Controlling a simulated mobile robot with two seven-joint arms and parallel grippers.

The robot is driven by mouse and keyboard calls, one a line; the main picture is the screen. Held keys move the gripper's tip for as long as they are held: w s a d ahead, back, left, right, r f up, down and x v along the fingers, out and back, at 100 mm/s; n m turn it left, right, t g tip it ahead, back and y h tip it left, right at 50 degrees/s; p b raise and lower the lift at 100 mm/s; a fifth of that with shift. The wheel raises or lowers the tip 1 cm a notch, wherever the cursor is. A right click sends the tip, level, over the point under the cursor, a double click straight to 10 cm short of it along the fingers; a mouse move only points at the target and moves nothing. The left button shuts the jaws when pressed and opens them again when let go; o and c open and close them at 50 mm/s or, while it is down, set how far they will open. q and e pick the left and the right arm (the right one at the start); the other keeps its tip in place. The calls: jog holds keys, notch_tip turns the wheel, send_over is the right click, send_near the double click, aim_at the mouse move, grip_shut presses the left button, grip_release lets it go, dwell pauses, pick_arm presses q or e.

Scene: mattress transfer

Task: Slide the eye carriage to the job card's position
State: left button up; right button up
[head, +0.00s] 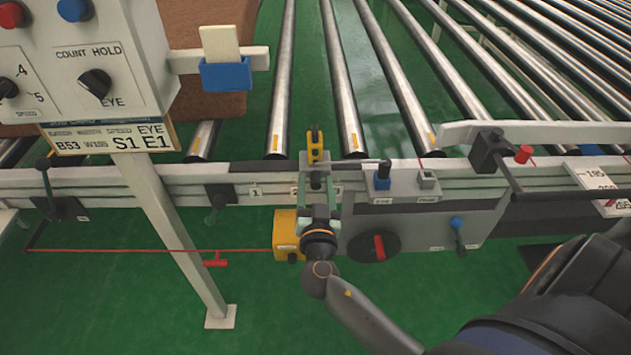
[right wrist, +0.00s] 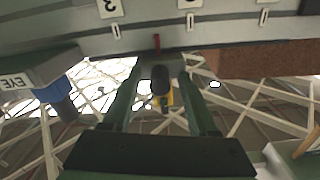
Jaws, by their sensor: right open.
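The eye carriage (head: 315,146), with a yellow eye block on top, stands on the front rail, just right of the plate marked 2 (head: 296,191). The job card (head: 110,140) at upper left reads EYE, E1; the plate marked 1 (head: 256,191) is left of 2. My right gripper (head: 316,192) is open in front of the carriage. In the right wrist view, its fingers (right wrist: 160,100) stand either side of a dark knob (right wrist: 160,80), with visible gaps. A red pointer (right wrist: 156,42) sits between two scale ticks, near plate 3 (right wrist: 110,8). My left gripper is out of view.
A yellow box (head: 287,236) with a red cord (head: 150,250) hangs below the rail. A black clamp (head: 219,197) sits left of plate 1. Rollers (head: 340,80) lie behind.

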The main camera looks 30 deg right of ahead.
jog(key=shift+c, duration=0.3)
grip_shut()
dwell(1.1)
